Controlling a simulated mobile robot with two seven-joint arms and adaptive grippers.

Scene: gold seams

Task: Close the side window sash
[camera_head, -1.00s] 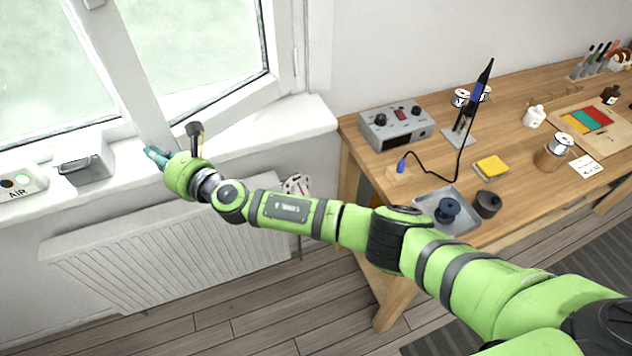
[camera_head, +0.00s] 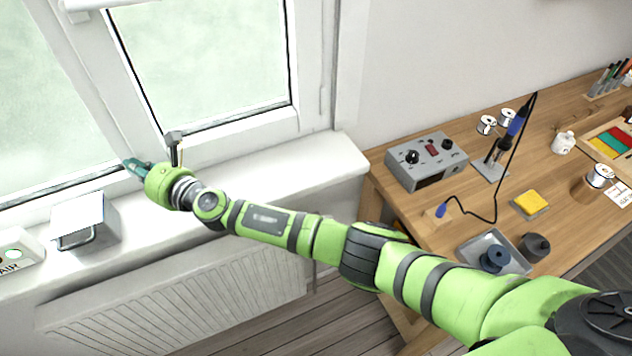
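The side window sash (camera_head: 245,128) is the white-framed pane right of the white mullion. Its lower rail lies almost in line with the window frame, above the sill. I cannot tell whether it sits fully flush. A white handle (camera_head: 100,4) is cut off at the top edge. My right gripper (camera_head: 131,166) is at the foot of the mullion, near the sash's lower left corner. Its teal fingers point left and are small and partly hidden by the wrist. Whether they touch the frame is unclear. My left gripper is not in view.
A grey box with a handle (camera_head: 84,222) and a white AIR unit (camera_head: 18,250) stand on the sill (camera_head: 270,165). A radiator (camera_head: 200,310) is below. On the right, a wooden bench (camera_head: 415,220) holds a grey soldering station (camera_head: 427,160) and several tools. The sill right of my wrist is clear.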

